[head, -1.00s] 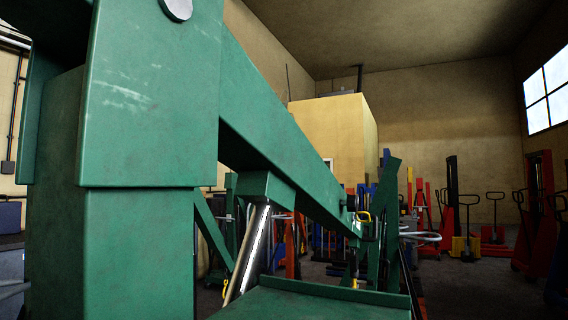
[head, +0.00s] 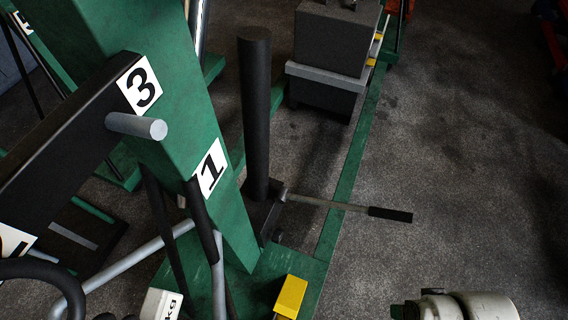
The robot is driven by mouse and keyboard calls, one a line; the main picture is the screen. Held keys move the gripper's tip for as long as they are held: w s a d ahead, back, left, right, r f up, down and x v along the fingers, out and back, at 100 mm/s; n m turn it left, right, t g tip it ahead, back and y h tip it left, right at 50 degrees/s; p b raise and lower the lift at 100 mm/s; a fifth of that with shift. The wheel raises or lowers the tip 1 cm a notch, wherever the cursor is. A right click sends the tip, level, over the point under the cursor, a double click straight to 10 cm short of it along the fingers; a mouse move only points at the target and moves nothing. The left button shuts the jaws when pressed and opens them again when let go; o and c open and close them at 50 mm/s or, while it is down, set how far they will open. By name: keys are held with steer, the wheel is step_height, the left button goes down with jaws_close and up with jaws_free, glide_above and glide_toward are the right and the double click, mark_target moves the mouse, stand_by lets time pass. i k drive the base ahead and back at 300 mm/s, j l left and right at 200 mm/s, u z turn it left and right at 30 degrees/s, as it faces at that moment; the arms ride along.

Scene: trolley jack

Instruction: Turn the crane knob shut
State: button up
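The green crane (head: 190,110) fills the left and middle of the head view. A black upright cylinder (head: 256,115) stands beside its post, on a dark block at the base. A thin lever (head: 325,203) with a black grip (head: 390,214) sticks out to the right from that block. A grey round peg (head: 137,126) juts from a black box by the label 3. I cannot tell which part is the knob; it may be hidden or too small. A pale part of my arm shows at the bottom right edge, but my gripper is not visible.
A yellow block (head: 291,296) is at the front of the base. Black and grey bars crowd the lower left. The floor (head: 470,140) on the right is clear.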

mark_target(277, 235)
steer(key=k+l+u, duration=0.25)
steer(key=l+u, duration=0.15)
steer(key=k+l+u, duration=0.3)
steer(key=l+u, duration=0.15)
steer(key=l, duration=0.1)
